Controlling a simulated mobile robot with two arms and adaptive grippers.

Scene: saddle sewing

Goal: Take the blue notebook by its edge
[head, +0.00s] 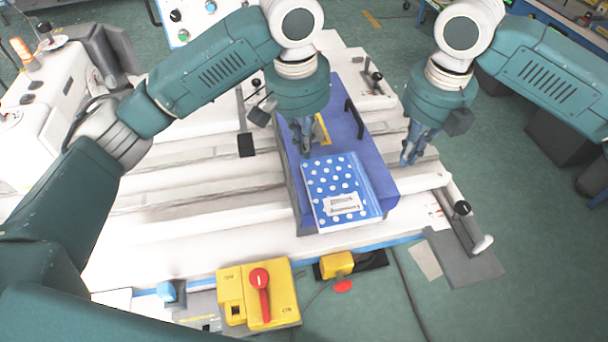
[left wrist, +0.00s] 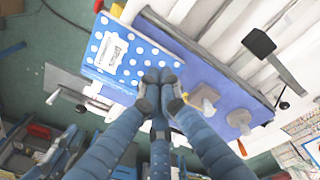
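The blue notebook (head: 330,185), white-dotted with a pale label, lies flat on a blue case (head: 378,185) in the head view. It also shows in the left wrist view (left wrist: 112,55). My left gripper (head: 305,153) points down at the notebook's far edge, near its far left corner. In the left wrist view its fingertips (left wrist: 159,76) are close together over that edge; whether they clamp it is hidden. My right gripper (head: 408,160) hangs to the right of the case, apart from the notebook, its fingers too small to judge.
The case has a black handle (head: 354,118) and a yellow piece (head: 323,128) on top. It stands on a white slatted machine bed (head: 170,215). A yellow switch box with a red lever (head: 260,290) is at the front. A lever block (head: 465,225) stands at the right.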

